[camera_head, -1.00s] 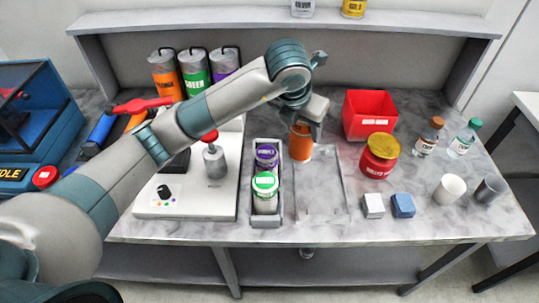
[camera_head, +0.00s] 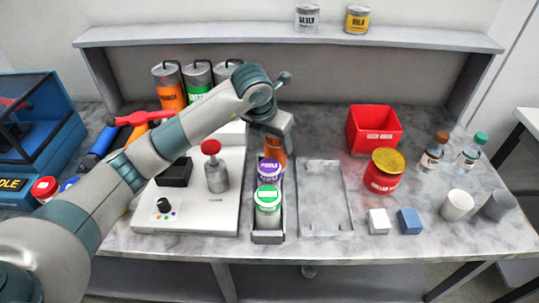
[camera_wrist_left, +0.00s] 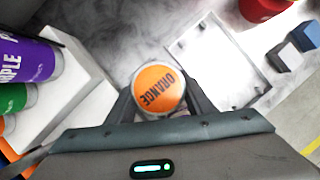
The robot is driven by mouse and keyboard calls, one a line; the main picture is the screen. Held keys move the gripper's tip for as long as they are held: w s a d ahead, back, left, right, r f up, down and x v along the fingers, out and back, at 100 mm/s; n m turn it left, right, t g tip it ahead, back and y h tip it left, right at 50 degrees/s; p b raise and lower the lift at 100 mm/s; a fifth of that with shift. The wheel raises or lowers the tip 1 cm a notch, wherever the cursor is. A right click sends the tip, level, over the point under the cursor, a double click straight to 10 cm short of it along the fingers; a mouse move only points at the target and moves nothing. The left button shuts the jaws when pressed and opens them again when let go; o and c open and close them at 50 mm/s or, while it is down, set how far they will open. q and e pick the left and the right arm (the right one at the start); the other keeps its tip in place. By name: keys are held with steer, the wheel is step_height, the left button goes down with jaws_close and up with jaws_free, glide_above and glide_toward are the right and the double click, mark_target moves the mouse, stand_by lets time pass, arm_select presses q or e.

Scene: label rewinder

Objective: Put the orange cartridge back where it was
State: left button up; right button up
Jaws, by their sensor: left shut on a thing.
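The orange cartridge (camera_head: 275,150) is held upright in my left gripper (camera_head: 274,138), at the back end of the narrow grey rack (camera_head: 268,238). In the left wrist view its round orange lid (camera_wrist_left: 158,91), marked ORANGE, sits between the two fingers. The purple cartridge (camera_head: 269,171) and the green cartridge (camera_head: 267,208) stand in the rack in front of it. The orange cartridge's lower end is hidden behind the purple one, so I cannot tell whether it touches the rack. My right gripper is not in view.
The white machine (camera_head: 190,217) with a red-topped post (camera_head: 215,172) stands left of the rack. An empty shallow tray (camera_head: 325,207) lies to its right. Large canisters (camera_head: 170,90) stand behind. A red bin (camera_head: 373,130) and a red jar (camera_head: 383,173) are farther right.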

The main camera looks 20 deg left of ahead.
mark_target(270, 152)
arm_select(q)
steer(key=shift+w+a+f, duration=0.2)
steer(key=shift+a+f, duration=0.15)
steer(key=shift+a, duration=0.15)
steer(key=shift+w+a+f, duration=0.15)
steer(key=shift+a+f, duration=0.15)
steer(key=shift+a, duration=0.2)
steer(key=shift+w+a, duration=0.1)
steer(key=shift+w, duration=0.05)
steer(key=shift+f+b, duration=1)
steer(key=shift+f, duration=1)
